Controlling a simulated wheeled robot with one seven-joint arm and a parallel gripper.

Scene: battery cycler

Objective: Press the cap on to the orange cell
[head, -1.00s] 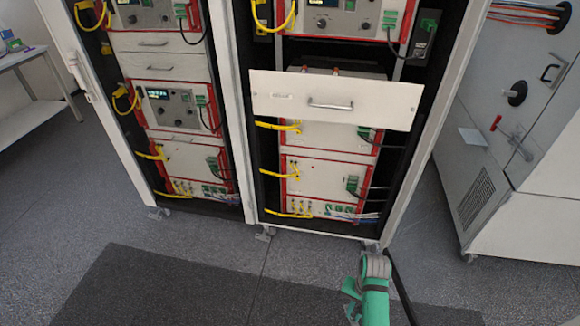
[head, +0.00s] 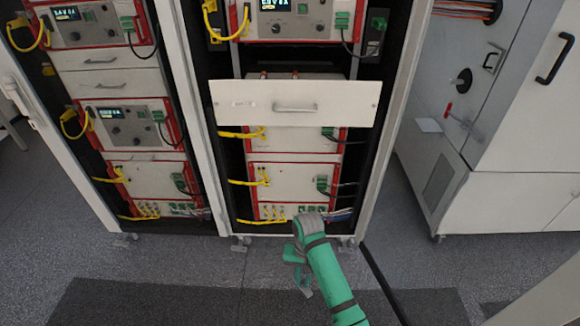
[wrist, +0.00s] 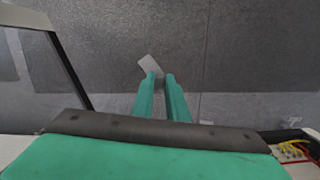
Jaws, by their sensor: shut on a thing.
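My gripper (wrist: 161,77) shows in the wrist view with its two green fingers close together. They are shut on a small, flat, pale grey piece (wrist: 148,63), perhaps the cap, with grey floor behind it. In the head view my green and grey arm is at the lower middle, in front of the rack's foot, and the held piece is not clear. The open drawer (head: 250,108) of the middle rack is well above and behind my arm. Small reddish tips (head: 295,74) show just behind its front panel. I cannot tell whether one is the orange cell; the drawer's inside is mostly hidden.
A second rack (head: 112,80) with red-edged units and yellow cables stands at the left. A white cabinet (head: 520,205) with dark handles stands at the right. A dark mat (head: 150,305) lies on the floor in front.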

